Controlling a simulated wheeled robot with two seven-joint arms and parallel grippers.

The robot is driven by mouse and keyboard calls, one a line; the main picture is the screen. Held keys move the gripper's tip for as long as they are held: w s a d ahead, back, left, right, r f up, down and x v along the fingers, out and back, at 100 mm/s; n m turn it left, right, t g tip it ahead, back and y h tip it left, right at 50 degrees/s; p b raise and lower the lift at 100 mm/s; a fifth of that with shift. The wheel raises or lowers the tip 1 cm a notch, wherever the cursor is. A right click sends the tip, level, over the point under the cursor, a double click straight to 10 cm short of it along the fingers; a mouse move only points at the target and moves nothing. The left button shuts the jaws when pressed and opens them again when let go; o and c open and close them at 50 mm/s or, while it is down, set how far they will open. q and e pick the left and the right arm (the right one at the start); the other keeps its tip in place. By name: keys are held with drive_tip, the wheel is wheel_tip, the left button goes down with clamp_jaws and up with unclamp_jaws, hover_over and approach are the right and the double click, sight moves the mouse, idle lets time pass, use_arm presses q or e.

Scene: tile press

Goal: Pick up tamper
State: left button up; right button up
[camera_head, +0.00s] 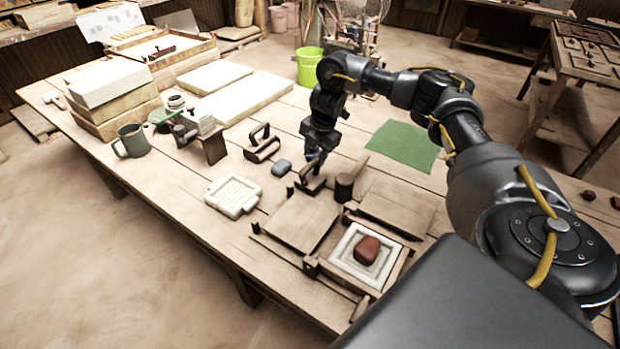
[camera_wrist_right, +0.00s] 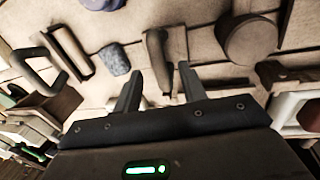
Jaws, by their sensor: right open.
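The tamper appears to be the small wooden block with an upright handle (camera_head: 311,184) on the table, near the hinged press boards. Its handle also shows in the right wrist view (camera_wrist_right: 157,52), just beyond and between the fingertips. My right gripper (camera_head: 315,163) points down right over it, and its fingers partly hide the handle in the head view. In the right wrist view the two fingers (camera_wrist_right: 160,72) are apart with nothing clamped between them. Whether a finger touches the handle cannot be told. My left gripper is not in view.
A round wooden mallet-like piece (camera_head: 344,187) stands close to the right. A blue-grey sponge (camera_head: 281,168) and a loop-handled tool (camera_head: 262,148) lie to the left. A white frame (camera_head: 345,244) holds a red clay lump (camera_head: 367,250) in front. A green cloth (camera_head: 404,144) lies behind right.

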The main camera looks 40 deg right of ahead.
sight(312, 162)
drive_tip(key=shift+w+a+f+p, duration=0.1)
drive_tip(key=shift+w+f+p, duration=0.1)
drive_tip(key=shift+f, duration=0.65)
drive_tip(key=shift+w+f+p, duration=0.1)
drive_tip(key=shift+w+f, duration=0.05)
drive_tip(key=shift+f, duration=0.75)
drive_tip(key=shift+w+a+f+p, duration=0.1)
drive_tip(key=shift+w+f, duration=0.1)
drive_tip(key=shift+f, duration=0.65)
drive_tip(key=shift+c, duration=0.2)
clamp_jaws()
